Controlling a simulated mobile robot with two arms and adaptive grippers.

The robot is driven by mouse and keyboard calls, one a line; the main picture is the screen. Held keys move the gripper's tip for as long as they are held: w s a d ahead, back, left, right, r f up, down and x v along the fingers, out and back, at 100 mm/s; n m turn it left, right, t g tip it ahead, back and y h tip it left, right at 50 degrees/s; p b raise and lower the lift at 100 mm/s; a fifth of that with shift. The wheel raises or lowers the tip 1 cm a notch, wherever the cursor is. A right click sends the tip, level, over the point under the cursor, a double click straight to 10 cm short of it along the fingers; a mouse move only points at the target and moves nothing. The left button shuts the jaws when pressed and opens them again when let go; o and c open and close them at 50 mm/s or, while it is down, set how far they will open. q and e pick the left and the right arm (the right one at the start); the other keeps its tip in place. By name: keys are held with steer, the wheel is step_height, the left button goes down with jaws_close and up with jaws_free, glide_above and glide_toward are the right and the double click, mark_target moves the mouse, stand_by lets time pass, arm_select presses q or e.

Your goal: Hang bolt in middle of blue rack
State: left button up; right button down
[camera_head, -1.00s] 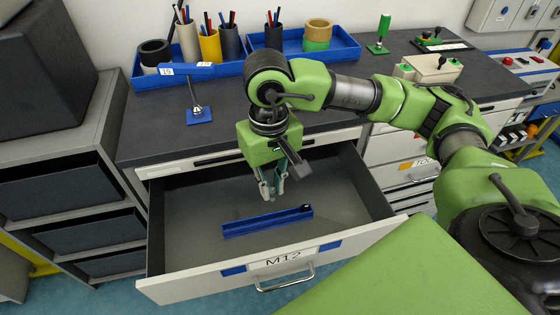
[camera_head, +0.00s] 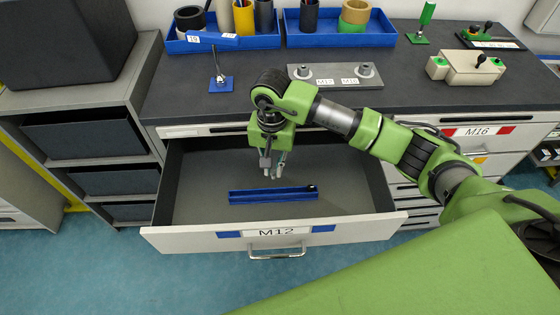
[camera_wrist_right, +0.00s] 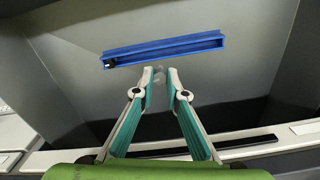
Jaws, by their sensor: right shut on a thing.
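A long narrow blue rack (camera_head: 262,196) lies on the floor of the open M12 drawer; it also shows in the right wrist view (camera_wrist_right: 165,49). A small dark bolt head (camera_head: 312,188) sits at the rack's right end, which is the left end in the wrist view (camera_wrist_right: 111,63). My right gripper (camera_head: 273,172) is inside the drawer, pointing down, just behind the rack's middle. Its fingers (camera_wrist_right: 159,76) are shut on a small grey bolt (camera_wrist_right: 159,70), mostly hidden between the tips. Whether the held bolt touches the rack I cannot tell. My left gripper is not in view.
The drawer front (camera_head: 355,231) and side walls surround my gripper. On the dark worktop behind are a metal plate (camera_head: 335,83) with two bushings, a small blue stand (camera_head: 221,85), blue trays (camera_head: 340,41) and a beige control box (camera_head: 466,68).

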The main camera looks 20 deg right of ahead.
mark_target(273, 178)
steer(key=shift+w+a+f, duration=0.1)
steer(key=shift+w+f, duration=0.1)
steer(key=shift+f, duration=0.4)
step_height(273, 178, down, 3)
steer(key=shift+f+b, duration=0.15)
steer(key=shift+b, duration=0.7)
steer(key=shift+f, duration=0.7)
steer(key=shift+b, duration=0.35)
steer(key=shift+f+b, duration=0.55)
steer(key=shift+b, duration=0.15)
steer(key=shift+f, duration=0.1)
steer(key=shift+f+b, duration=0.25)
steer(key=shift+b, duration=0.35)
